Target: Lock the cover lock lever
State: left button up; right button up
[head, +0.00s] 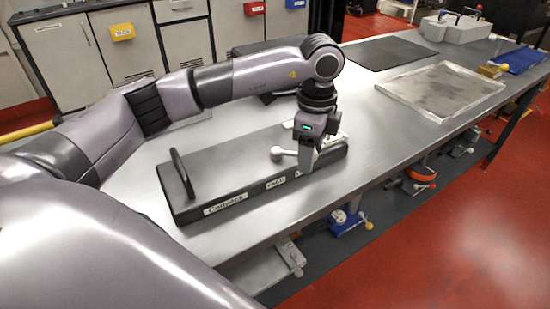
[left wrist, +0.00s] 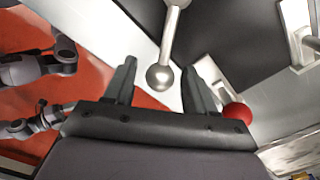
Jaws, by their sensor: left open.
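The long dark cover (head: 235,185) lies on the steel workbench, with labels along its front side and an upright black handle (head: 183,173) at its left end. The lock lever, a metal rod with a round silver knob (head: 276,153), is near the cover's right end. In the left wrist view the knob (left wrist: 160,78) shows between my two spread fingers, not clamped. My left gripper (head: 305,168) points down over the right part of the cover. It is open (left wrist: 160,88). The lever's pivot is hidden in the head view.
A shallow metal-rimmed tray (head: 443,90) and a dark mat (head: 388,53) lie farther right on the bench. A grey block (head: 458,30) and a blue tray (head: 518,60) stand at the far end. A red ball (left wrist: 237,115) shows beside my finger.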

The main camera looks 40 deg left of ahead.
pick_arm(q)
jog(key=shift+r+p, duration=2.75)
jog(key=shift+r, duration=0.85)
jog(key=shift+f, duration=0.1)
jog(key=shift+s, duration=0.1)
